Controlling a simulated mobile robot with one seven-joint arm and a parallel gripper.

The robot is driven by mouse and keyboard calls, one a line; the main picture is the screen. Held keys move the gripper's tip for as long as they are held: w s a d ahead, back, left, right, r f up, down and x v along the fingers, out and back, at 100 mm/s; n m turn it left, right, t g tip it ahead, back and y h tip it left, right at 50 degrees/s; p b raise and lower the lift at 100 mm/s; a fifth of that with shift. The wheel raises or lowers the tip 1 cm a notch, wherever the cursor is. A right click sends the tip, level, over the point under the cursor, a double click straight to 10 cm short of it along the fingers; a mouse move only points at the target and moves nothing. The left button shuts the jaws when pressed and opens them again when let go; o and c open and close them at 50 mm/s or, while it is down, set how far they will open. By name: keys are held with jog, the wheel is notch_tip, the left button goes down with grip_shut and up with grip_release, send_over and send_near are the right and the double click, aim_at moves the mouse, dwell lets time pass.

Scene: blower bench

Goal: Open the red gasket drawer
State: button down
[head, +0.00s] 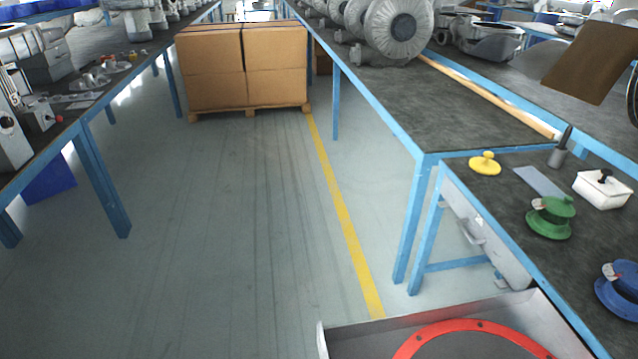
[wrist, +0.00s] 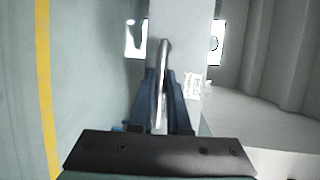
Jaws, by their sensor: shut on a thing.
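The drawer (head: 345,336) with the red gasket stands pulled out from the bench at the bottom of the head view. The red ring-shaped gasket (head: 470,325) lies inside it, around a dark disc. Only the far part of the drawer shows; its near part is cut off by the picture edge. In the wrist view my gripper (wrist: 161,80) is shut on a metal bar handle (wrist: 164,48), in front of a pale drawer front (wrist: 185,25). My gripper is not visible in the head view.
Another drawer front with a grey handle (head: 472,232) sits shut under the bench farther on. The benchtop holds a yellow knob (head: 485,164), a green part (head: 551,217), a blue part (head: 620,288) and a white box (head: 602,190). The floor (head: 230,230) to the left is clear.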

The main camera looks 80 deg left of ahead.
jog(key=c, duration=1.2)
grip_release()
jog(key=shift+o, duration=0.2)
jog(key=v, duration=1.3)
